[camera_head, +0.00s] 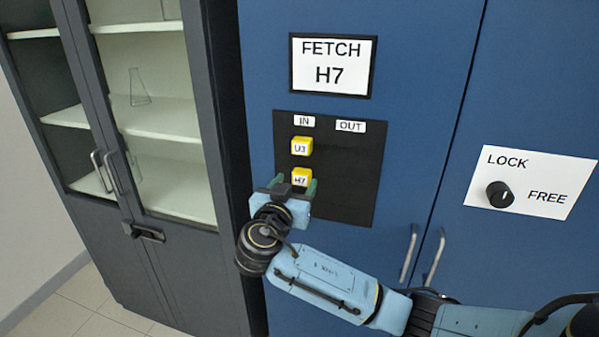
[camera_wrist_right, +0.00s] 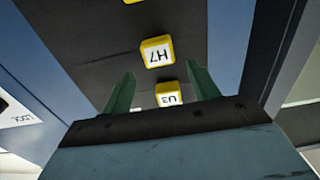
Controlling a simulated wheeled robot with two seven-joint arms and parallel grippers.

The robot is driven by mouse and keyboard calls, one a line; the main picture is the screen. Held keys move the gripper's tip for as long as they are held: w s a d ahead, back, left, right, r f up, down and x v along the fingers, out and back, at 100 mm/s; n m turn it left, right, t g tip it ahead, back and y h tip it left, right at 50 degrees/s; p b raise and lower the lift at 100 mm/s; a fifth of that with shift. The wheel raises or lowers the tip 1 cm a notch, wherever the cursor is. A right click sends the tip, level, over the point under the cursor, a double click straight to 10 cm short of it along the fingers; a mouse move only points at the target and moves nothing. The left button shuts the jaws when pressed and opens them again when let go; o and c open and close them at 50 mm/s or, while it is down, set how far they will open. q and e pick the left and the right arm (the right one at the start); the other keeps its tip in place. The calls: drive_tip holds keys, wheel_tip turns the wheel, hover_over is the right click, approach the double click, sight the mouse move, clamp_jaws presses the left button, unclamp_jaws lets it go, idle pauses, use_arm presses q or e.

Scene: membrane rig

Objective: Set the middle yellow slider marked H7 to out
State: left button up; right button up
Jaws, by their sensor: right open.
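The yellow slider marked H7 (camera_head: 302,177) sits at the left of the black panel (camera_head: 345,180), on the IN side. It also shows in the right wrist view (camera_wrist_right: 157,52), upside down. My right gripper (camera_head: 292,186) is open, with its green fingertips at the lower edge of H7 in the head view. In the wrist view, the fingers (camera_wrist_right: 162,85) point towards the panel and nothing is gripped between them. Whether they touch H7 I cannot tell. My left gripper is not in view.
The yellow slider U3 (camera_head: 302,146) is above H7, also on the IN side. Another yellow slider (camera_wrist_right: 132,1) shows at the wrist view's top edge. A FETCH H7 sign (camera_head: 332,65) is above. A LOCK/FREE knob (camera_head: 500,194) and door handles (camera_head: 410,252) are right.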

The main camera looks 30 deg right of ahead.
sight(300, 175)
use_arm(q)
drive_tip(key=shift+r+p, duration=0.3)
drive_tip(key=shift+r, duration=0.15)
use_arm(e)
drive_tip(key=shift+x, duration=2.05)
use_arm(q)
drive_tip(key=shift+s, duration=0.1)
use_arm(e)
drive_tip(key=shift+c, duration=0.4)
